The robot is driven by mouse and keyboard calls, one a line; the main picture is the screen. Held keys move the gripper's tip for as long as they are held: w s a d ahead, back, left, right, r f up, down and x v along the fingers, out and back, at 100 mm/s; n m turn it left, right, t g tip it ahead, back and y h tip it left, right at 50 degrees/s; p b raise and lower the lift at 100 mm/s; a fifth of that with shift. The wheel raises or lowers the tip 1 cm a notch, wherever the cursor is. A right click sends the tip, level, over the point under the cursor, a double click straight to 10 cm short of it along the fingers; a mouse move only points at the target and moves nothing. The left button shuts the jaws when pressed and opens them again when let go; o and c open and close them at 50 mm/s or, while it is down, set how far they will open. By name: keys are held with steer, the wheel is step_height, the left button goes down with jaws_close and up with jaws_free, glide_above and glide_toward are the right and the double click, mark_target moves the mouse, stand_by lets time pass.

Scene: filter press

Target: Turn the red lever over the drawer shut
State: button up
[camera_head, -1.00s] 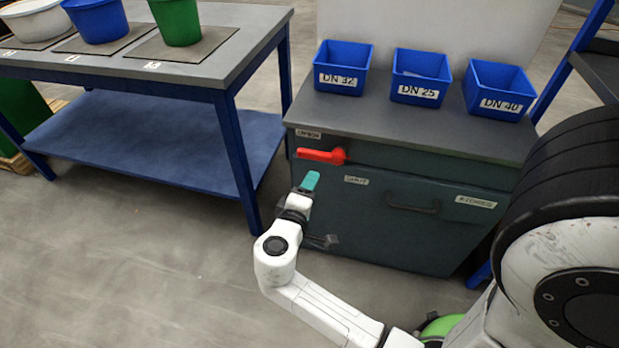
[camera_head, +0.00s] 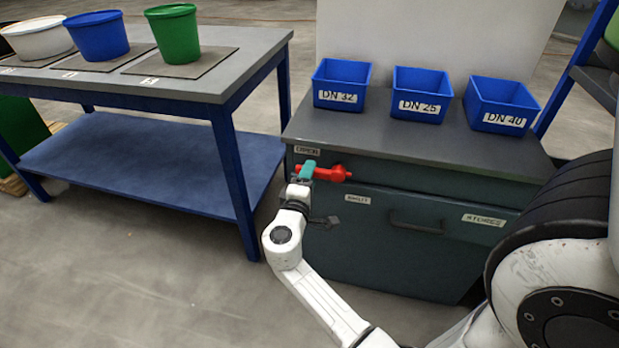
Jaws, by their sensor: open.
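The red lever (camera_head: 334,174) is on the front of the dark green cabinet, above the drawer (camera_head: 420,225). It lies roughly level, with its pivot at the right and its handle pointing left. My gripper (camera_head: 307,170), with teal fingers, is open and at the left part of the lever's handle. The fingers cover the handle's left end. I cannot tell whether they touch it. The drawer front has a dark bar handle (camera_head: 416,222) and appears closed.
Three blue bins stand on the cabinet top, labelled DN 32 (camera_head: 341,86), DN 25 (camera_head: 421,95) and DN 40 (camera_head: 499,105). A blue-legged table (camera_head: 243,70) with buckets stands at the left. Open floor lies in front of the table.

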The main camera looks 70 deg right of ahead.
steer(key=shift+d, duration=0.45)
jaws_close()
stand_by(0.3)
